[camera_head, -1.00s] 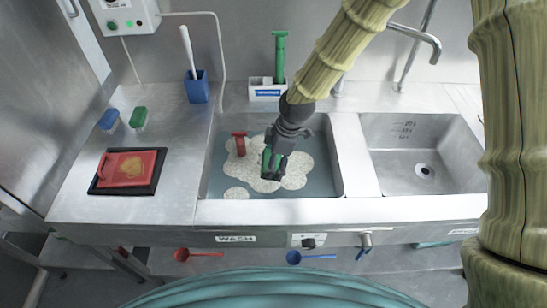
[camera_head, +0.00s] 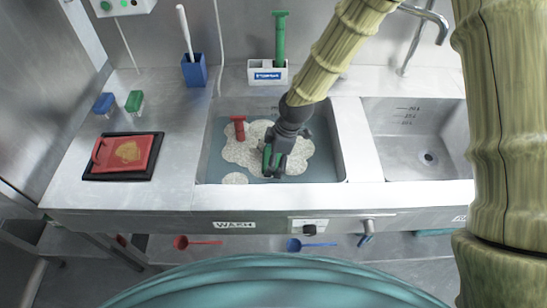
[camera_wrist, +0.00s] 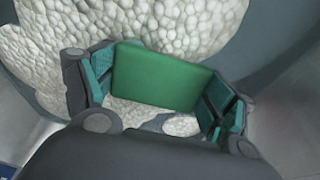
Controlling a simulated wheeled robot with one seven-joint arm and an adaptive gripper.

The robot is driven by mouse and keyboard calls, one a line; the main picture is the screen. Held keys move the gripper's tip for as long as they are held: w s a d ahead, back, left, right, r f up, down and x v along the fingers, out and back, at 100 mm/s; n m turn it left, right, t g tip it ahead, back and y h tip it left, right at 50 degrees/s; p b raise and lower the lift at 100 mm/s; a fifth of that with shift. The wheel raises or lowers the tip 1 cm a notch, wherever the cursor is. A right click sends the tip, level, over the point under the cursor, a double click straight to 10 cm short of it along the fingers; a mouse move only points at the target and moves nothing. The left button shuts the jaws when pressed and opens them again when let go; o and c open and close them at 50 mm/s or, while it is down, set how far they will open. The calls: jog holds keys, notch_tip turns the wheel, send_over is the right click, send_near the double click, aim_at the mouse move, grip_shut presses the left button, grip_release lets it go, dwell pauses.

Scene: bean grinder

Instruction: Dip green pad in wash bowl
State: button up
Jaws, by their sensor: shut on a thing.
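My gripper (camera_head: 274,168) reaches into the wash bowl (camera_head: 205,160), the left basin above the WASH label. The bowl holds grey-blue water with white foam (camera_head: 237,152) on it. In the wrist view my gripper (camera_wrist: 158,92) is shut on a green pad (camera_wrist: 160,76), a flat block between its two teal-lined fingers. Foam shows behind and below the pad. The pad is low over the front part of the foam; I cannot tell whether its lower edge touches the water. In the head view the fingers partly hide it.
A red-handled tool (camera_head: 239,128) stands in the bowl's foam at left. A blue block (camera_head: 103,103), a green block (camera_head: 134,102) and a red board on a black tray (camera_head: 90,173) lie on the left counter. An empty basin (camera_head: 415,155) is at right.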

dwell(0.5)
jog(key=a+p+v, duration=0.2)
jog(key=p+v, duration=0.4)
jog(key=v, duration=0.2)
jog(key=a+r+p+v, duration=0.1)
jog(key=a+p+v, duration=0.1)
jog(key=p+v, duration=0.4)
jog(key=shift+v, duration=1.15)
